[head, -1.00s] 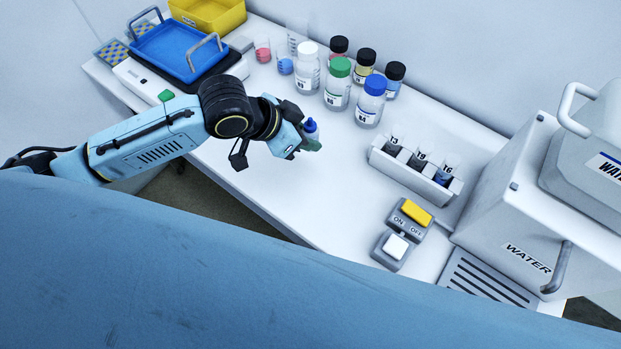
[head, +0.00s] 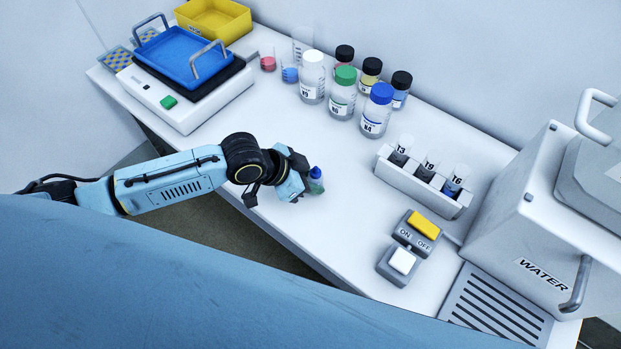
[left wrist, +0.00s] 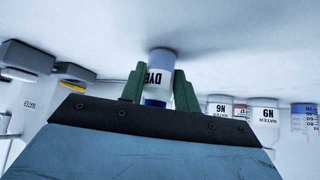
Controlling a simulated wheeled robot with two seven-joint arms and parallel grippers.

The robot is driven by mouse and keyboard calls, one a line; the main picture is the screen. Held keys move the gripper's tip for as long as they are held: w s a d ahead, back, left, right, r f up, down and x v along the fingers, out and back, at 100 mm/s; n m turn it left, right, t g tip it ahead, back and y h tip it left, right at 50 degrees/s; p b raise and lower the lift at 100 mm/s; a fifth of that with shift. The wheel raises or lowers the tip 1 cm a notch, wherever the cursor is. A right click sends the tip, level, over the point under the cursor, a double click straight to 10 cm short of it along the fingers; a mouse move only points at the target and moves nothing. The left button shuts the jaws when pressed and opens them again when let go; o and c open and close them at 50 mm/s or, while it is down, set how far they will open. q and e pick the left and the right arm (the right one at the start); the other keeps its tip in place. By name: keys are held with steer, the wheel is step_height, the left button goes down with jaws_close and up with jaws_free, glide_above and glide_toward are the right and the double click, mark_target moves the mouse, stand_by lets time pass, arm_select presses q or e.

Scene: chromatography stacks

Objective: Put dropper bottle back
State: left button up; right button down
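The dropper bottle (head: 315,173), small with a blue cap, is at the tip of my left gripper (head: 304,184) over the front middle part of the table. In the left wrist view the bottle (left wrist: 160,69) has a white label reading DYE, and the picture is upside down. The green fingers of the left gripper (left wrist: 161,85) lie against both sides of it. The bottle looks upright, with its base at or very close to the white tabletop. My right gripper is not in view.
Several capped bottles (head: 375,112) and small beakers (head: 290,73) stand along the back. The table around the bottle is clear.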

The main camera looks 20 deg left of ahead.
arm_select(q)
steer(key=shift+o, duration=0.7)
steer(key=shift+f, duration=0.1)
steer(key=o, duration=0.4)
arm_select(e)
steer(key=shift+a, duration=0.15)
arm_select(q)
steer(key=shift+r, duration=0.25)
steer(key=p+v, duration=0.2)
steer(key=v, duration=1)
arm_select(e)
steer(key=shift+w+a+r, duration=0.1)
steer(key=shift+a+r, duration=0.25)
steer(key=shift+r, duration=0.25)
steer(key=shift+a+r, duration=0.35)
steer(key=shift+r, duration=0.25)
arm_select(q)
steer(key=shift+d+f, duration=0.1)
steer(key=shift+f, duration=0.05)
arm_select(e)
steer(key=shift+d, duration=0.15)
